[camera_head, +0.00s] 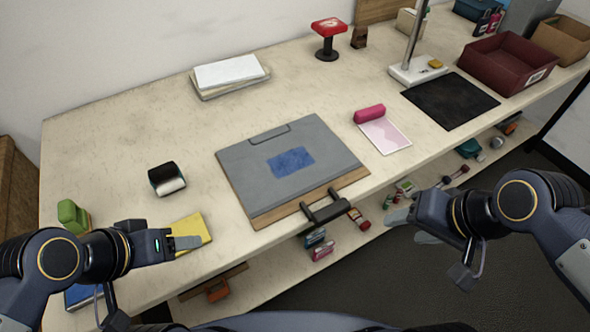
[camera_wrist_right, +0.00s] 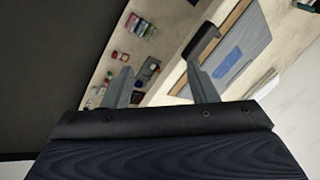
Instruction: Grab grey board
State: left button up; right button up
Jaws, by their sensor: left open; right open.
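The grey board (camera_head: 250,165) lies flat on a brown wooden backing near the table's front edge, in the middle of the head view. A blue film patch (camera_head: 290,162) lies on it, and a dark handle (camera_head: 326,209) sticks out at its front edge. The board also shows in the right wrist view (camera_wrist_right: 252,38). My left gripper (camera_head: 190,243) is open, left of the board, over or beside a yellow pad (camera_head: 193,229); I cannot tell whether it touches. My right gripper (camera_head: 411,228) is open and apart from the board, to its right, beyond the table edge. In the right wrist view its fingers (camera_wrist_right: 160,88) are spread and empty.
A white paper stack (camera_head: 228,73) lies behind the board. A black-and-white roller (camera_head: 167,179) sits to its left, a pink roller (camera_head: 369,114) on a pink sheet (camera_head: 385,138) to its right. A lower shelf (camera_head: 345,235) holds several small items. Bare table surrounds the board's left side.

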jog(key=w+a+f+m+g+h+b, duration=0.2)
jog(key=w+a+m+g, duration=0.1)
jog(key=w+a+m, duration=0.3)
pick_arm(q)
notch_tip(320, 180, down, 4)
jog(key=shift+w+f+b, duration=0.1)
jog(key=shift+f+b, duration=0.05)
jog(key=shift+b, duration=0.5)
pick_arm(e)
jog(key=m+h, duration=0.2)
send_over(331, 208)
jog(key=shift+s+a+f+g, duration=0.1)
jog(key=shift+s+f+g, duration=0.1)
jog(key=shift+f, duration=0.2)
jog(key=shift+s+a+f+g, duration=0.1)
jog(key=shift+s+f+g, duration=0.1)
jog(key=shift+f, duration=0.2)
jog(key=f, duration=0.7)
jog(key=shift+w+d+f, duration=0.3)
jog(key=shift+c, duration=0.3)
grip_shut()
